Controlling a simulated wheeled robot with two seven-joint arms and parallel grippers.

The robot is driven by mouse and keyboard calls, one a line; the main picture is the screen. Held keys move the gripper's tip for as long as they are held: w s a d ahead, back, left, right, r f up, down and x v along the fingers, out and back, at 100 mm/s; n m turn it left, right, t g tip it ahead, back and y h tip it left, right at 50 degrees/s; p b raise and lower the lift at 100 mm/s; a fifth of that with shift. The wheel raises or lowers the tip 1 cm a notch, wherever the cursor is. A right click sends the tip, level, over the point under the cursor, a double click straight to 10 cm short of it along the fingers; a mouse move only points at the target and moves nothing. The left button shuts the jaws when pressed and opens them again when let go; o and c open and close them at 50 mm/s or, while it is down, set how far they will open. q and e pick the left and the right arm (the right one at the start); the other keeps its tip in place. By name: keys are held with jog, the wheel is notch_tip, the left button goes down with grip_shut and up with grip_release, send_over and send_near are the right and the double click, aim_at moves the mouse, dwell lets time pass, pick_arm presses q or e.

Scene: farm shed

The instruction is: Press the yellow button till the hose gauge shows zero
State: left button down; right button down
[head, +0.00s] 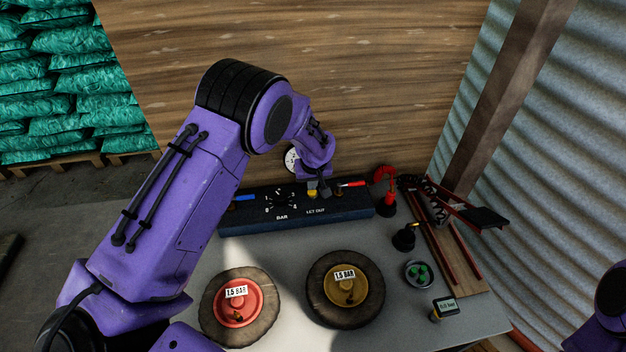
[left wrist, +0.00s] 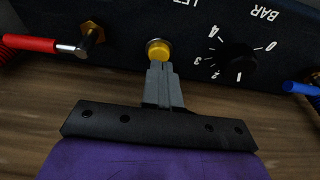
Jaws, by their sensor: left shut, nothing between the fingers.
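The yellow button (head: 312,188) sits on the dark panel box (head: 240,222), above the "LET OUT" label. In the left wrist view the button (left wrist: 158,50) is a yellow cap in a metal ring. My left gripper (head: 323,190) is shut and empty, its tips (left wrist: 159,66) right at the button's edge. I cannot tell whether they press it. A white round gauge (head: 291,158) stands behind the box, partly hidden by my left wrist; its reading is not legible. My right gripper is out of view; only part of my right arm shows at the lower right.
The box has a black BAR dial (left wrist: 237,58), a red-handled fitting (head: 350,184) and a blue one (head: 243,197). Wheels with a red rim (head: 250,291) and a yellow rim (head: 358,280) lie in front. A pump (head: 440,216) and a small display (head: 446,307) are at the right.

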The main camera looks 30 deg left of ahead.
pick_arm(q)
jog(key=b+v, duration=0.2)
jog(key=shift+w+r, duration=0.1)
jog(key=shift+r, duration=0.25)
notch_tip(320, 180, up, 7)
jog(key=b, duration=0.2)
send_over(314, 203)
jog(key=shift+s+r, duration=0.2)
jog(key=shift+r, duration=0.5)
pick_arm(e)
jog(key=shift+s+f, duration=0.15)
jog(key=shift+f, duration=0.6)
pick_arm(q)
jog(key=shift+f, duration=0.1)
